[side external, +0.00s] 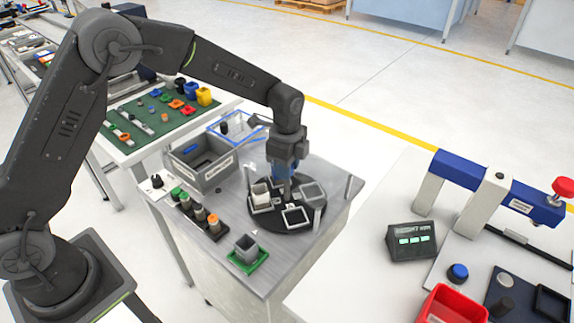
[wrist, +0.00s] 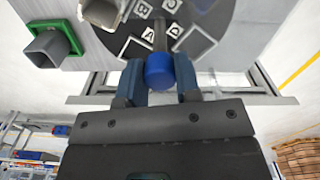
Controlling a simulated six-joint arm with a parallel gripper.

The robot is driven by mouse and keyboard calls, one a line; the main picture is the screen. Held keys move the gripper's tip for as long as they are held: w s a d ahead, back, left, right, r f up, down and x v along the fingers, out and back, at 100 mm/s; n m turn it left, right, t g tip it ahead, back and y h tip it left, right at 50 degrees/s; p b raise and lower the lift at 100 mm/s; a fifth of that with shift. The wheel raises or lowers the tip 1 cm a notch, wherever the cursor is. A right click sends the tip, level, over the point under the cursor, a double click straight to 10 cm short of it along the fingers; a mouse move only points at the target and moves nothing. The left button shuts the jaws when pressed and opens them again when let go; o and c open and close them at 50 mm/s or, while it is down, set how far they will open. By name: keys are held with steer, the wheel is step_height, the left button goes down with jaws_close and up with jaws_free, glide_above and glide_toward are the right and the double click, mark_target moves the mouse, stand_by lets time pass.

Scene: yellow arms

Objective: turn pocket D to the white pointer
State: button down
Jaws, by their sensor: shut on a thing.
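The dark round turntable (side external: 262,217) sits on the metal-topped bench and carries several square pockets. In the wrist view, letter tags A (wrist: 149,31) and D (wrist: 175,31) show side by side near the middle of the turntable (wrist: 222,12). Pocket D (wrist: 196,42) is right of the grey bar there. My gripper (wrist: 160,78) is shut on a blue knob (wrist: 160,70), one finger on each side. In the side view my gripper (side external: 284,172) points down over the turntable, partly hiding its middle. A small white mark (side external: 255,232) on the bench may be the pointer; I cannot tell surely.
A pale cup (side external: 261,193) stands in one pocket. A grey cup on a green base (side external: 246,250) stands in front. A row of coloured-topped pieces (side external: 200,213) is at left, with a grey bin (side external: 203,165) behind. A clear post (side external: 348,188) stands at right.

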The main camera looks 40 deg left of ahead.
steer(key=shift+m, duration=5.2)
steer(key=shift+r+m, duration=0.1)
steer(key=shift+m, duration=0.3)
steer(key=c, duration=0.8)
jaws_free()
step_height(320, 180, up, 14)
steer(key=shift+f, duration=0.15)
